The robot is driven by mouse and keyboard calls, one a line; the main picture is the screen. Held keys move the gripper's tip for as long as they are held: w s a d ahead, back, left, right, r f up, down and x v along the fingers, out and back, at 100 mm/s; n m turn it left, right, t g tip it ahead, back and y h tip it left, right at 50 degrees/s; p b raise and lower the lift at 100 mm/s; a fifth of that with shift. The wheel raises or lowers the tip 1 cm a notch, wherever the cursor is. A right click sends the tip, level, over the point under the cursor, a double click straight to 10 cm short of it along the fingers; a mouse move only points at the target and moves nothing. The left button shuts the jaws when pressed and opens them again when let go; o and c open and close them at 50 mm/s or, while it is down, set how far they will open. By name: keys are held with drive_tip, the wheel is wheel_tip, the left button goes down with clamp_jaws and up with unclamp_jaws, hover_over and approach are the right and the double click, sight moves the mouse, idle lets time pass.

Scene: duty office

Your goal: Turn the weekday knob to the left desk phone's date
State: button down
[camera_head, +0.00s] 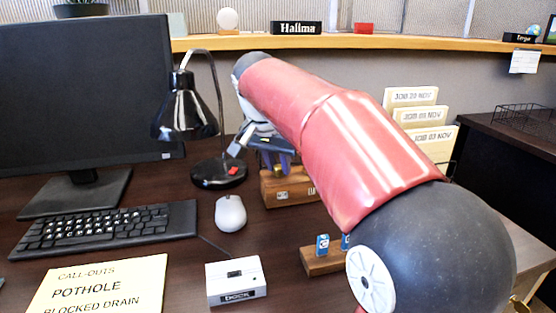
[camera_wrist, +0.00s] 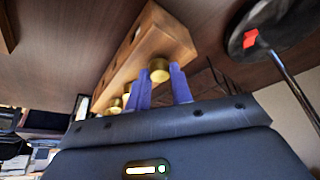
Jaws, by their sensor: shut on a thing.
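A long wooden block (camera_head: 277,196) stands on the desk behind the mouse, partly hidden by my arm. In the wrist view the block (camera_wrist: 148,42) carries several brass knobs in a row. My gripper (camera_wrist: 163,80) has its two purple fingers closed around the end brass knob (camera_wrist: 159,64), nearest the lamp base. Other brass knobs (camera_wrist: 115,105) sit farther along the row. In the head view my gripper (camera_head: 275,160) shows only partly, below my red arm. The knob's marking and pointer direction cannot be read. No desk phone can be made out.
A black lamp (camera_head: 187,110) stands close left of the block. A monitor (camera_head: 80,100), keyboard (camera_head: 110,228), mouse (camera_head: 230,213) and small white box (camera_head: 236,285) are left and front. Dated job folders (camera_head: 420,116) stand behind my arm. A small wooden stand (camera_head: 322,262) is in front.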

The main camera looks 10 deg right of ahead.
sight(272, 184)
idle(0.3)
drive_tip(key=c, duration=1.2)
unclamp_jaws()
drive_tip(key=shift+c, duration=0.2)
drive_tip(key=p+v, duration=0.1)
drive_tip(key=v, duration=0.6)
drive_tip(key=shift+r, duration=0.35)
drive_tip(key=shift+s+a, duration=0.1)
drive_tip(key=shift+s, duration=0.1)
